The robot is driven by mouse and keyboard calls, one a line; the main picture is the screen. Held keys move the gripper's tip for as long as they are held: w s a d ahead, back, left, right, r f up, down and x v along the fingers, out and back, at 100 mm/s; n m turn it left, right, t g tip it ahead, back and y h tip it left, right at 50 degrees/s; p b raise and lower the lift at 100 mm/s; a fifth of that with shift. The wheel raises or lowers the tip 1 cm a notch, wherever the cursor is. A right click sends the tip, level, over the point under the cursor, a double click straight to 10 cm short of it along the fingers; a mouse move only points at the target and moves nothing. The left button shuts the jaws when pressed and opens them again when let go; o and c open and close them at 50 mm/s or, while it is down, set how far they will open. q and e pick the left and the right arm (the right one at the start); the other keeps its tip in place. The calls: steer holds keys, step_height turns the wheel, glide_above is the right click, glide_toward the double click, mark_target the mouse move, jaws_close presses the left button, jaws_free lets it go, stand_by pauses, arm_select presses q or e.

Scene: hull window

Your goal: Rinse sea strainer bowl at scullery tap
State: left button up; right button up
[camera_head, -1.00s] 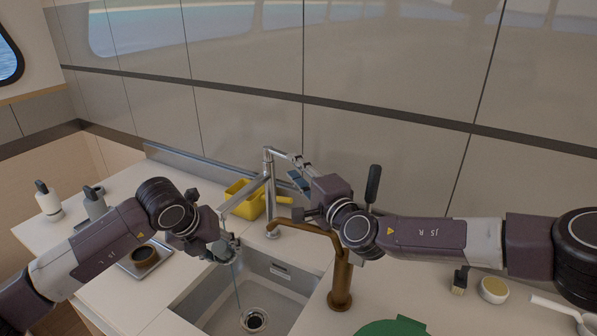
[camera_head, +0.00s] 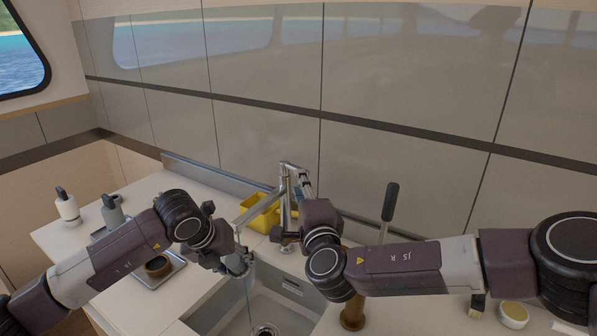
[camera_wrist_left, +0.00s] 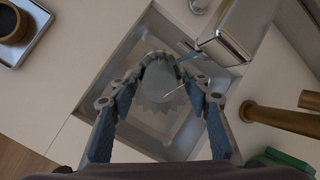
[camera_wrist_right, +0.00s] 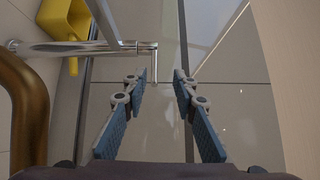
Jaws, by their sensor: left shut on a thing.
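My left gripper (camera_head: 232,262) is over the sink, shut on the grey strainer bowl (camera_wrist_left: 160,82), which has a toothed rim in the left wrist view. The bowl is under the steel tap's spout (camera_wrist_left: 235,35). A thin stream of water (camera_head: 250,301) falls below my gripper into the sink. My right gripper (camera_wrist_right: 157,78) is open beside the tap. The tap's thin bent end (camera_wrist_right: 152,65) shows by its left fingertip in the right wrist view; contact cannot be told. In the head view the right fingertips are largely hidden.
The sink (camera_head: 222,318) has a drain (camera_head: 265,330) in its floor. A brown pipe (camera_head: 352,313) stands right of the sink under my right arm. A tray (camera_head: 170,275) with a dark round pot and two bottles are at left.

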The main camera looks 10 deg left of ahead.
mark_target(297, 167)
steer(key=shift+w+a+f+m+t+h, duration=0.15)
steer(key=shift+w+a+h, duration=0.35)
steer(key=shift+w, duration=1.1)
steer(key=shift+w+a+f+m+t+h, duration=0.15)
steer(key=shift+w+a+m+h, duration=0.3)
steer(key=shift+w, duration=1.15)
steer(key=shift+w+a+f+h, duration=0.15)
steer(key=shift+w+a+h, duration=0.35)
steer(key=shift+w, duration=1.1)
steer(key=shift+a, duration=0.1)
jaws_close()
